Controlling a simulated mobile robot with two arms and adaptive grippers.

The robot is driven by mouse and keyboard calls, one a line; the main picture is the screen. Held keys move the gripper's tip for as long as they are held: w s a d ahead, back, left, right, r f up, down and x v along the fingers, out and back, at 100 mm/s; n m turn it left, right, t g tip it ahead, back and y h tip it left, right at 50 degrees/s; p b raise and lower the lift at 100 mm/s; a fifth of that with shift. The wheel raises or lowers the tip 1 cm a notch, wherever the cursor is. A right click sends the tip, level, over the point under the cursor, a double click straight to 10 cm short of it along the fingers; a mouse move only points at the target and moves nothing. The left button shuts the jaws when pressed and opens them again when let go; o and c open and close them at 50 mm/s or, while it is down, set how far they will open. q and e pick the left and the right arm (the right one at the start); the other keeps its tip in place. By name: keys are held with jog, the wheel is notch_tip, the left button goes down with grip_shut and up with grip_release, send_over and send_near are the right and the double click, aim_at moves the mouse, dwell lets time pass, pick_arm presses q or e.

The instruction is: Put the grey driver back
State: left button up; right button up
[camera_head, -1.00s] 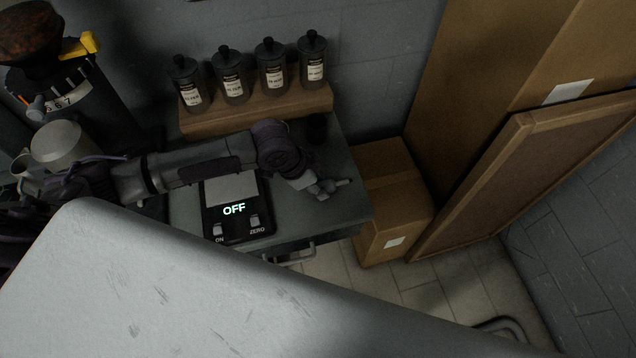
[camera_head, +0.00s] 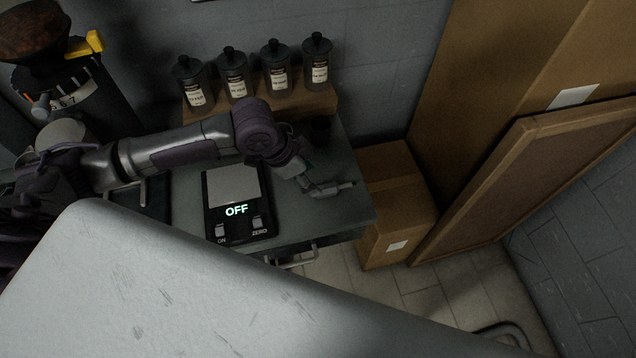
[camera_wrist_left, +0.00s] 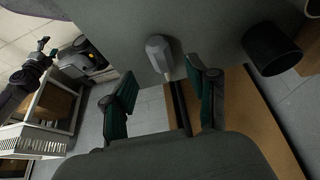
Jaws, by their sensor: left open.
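My left gripper (camera_head: 335,188) is over the right end of the grey counter in the head view. In the left wrist view its two green-padded fingers (camera_wrist_left: 162,98) are open and apart, with nothing gripped between them. A grey faceted piece (camera_wrist_left: 159,54), which looks like the grey driver, is on the counter just beyond the finger gap in that view. I cannot clearly separate it from the gripper in the head view. A dark round cup (camera_head: 319,129) stands at the counter's back right; it also shows in the left wrist view (camera_wrist_left: 271,50). My right gripper is not identifiable.
A black scale (camera_head: 238,226) reading OFF lies on the counter (camera_head: 292,226). Several dark bottles (camera_head: 276,66) stand on a wooden riser (camera_head: 255,108) behind. A cardboard box (camera_head: 395,205) and a framed board (camera_head: 530,170) stand to the right. A pale surface (camera_head: 150,285) fills the foreground.

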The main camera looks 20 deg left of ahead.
pick_arm(q)
jog(key=v, duration=0.5)
jog(key=shift+r, duration=0.1)
jog(key=shift+s, duration=0.1)
dwell(0.3)
